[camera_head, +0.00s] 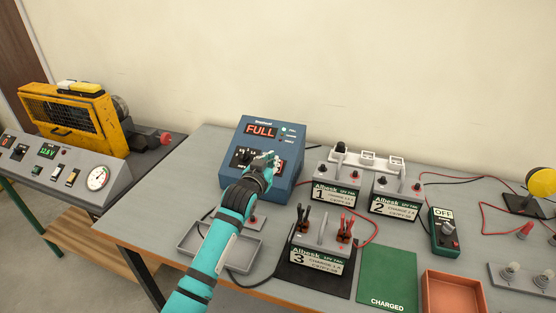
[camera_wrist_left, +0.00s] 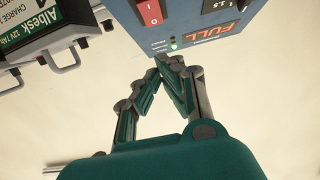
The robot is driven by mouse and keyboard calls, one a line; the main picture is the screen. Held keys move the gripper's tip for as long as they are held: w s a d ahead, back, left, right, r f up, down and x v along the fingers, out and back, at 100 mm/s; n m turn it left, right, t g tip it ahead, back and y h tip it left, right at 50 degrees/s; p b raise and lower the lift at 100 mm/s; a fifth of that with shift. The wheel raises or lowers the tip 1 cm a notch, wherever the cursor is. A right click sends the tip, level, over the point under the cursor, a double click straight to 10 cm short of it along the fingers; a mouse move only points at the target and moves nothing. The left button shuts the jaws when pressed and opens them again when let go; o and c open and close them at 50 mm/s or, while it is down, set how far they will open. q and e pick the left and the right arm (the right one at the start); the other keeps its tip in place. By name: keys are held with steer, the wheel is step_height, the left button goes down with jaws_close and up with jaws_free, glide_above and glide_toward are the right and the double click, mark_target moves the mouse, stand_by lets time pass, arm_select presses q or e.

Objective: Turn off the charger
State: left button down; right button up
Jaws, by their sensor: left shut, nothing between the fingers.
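The charger is a blue box (camera_head: 240,140) at the back of the table, left of centre, with a lit display reading FULL (camera_head: 261,131). My left gripper (camera_head: 272,160) is in front of the charger's right lower face, its fingers shut and empty. In the left wrist view the charger (camera_wrist_left: 205,18) is upside down at the top. Its red rocker switch (camera_wrist_left: 149,12), marked I and O, is just beyond the shut fingertips (camera_wrist_left: 170,66), apart in the picture. A small green light is lit. I cannot tell whether fingertips touch the charger. My right gripper is not in view.
Battery 3 (camera_head: 318,262) has black and red clamps on top. Batteries 1 (camera_head: 335,198) and 2 (camera_head: 395,205) stand behind it. A grey tray (camera_head: 190,247) lies by my arm. A green CHARGED mat (camera_head: 388,285) and an orange tray (camera_head: 428,300) are at front right.

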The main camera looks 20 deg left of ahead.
mark_target(278, 172)
arm_select(q)
steer(key=w, duration=0.3)
steer(key=shift+d+f, duration=0.1)
steer(key=shift+f, duration=0.1)
steer(key=shift+w+f+p, duration=0.3)
steer(key=shift+w+f, duration=0.7)
steer(key=shift+f, duration=0.2)
steer(key=shift+w+f, duration=0.25)
steer(key=shift+f, duration=0.2)
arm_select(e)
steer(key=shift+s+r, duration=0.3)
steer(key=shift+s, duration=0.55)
arm_select(q)
steer(key=shift+f, duration=0.15)
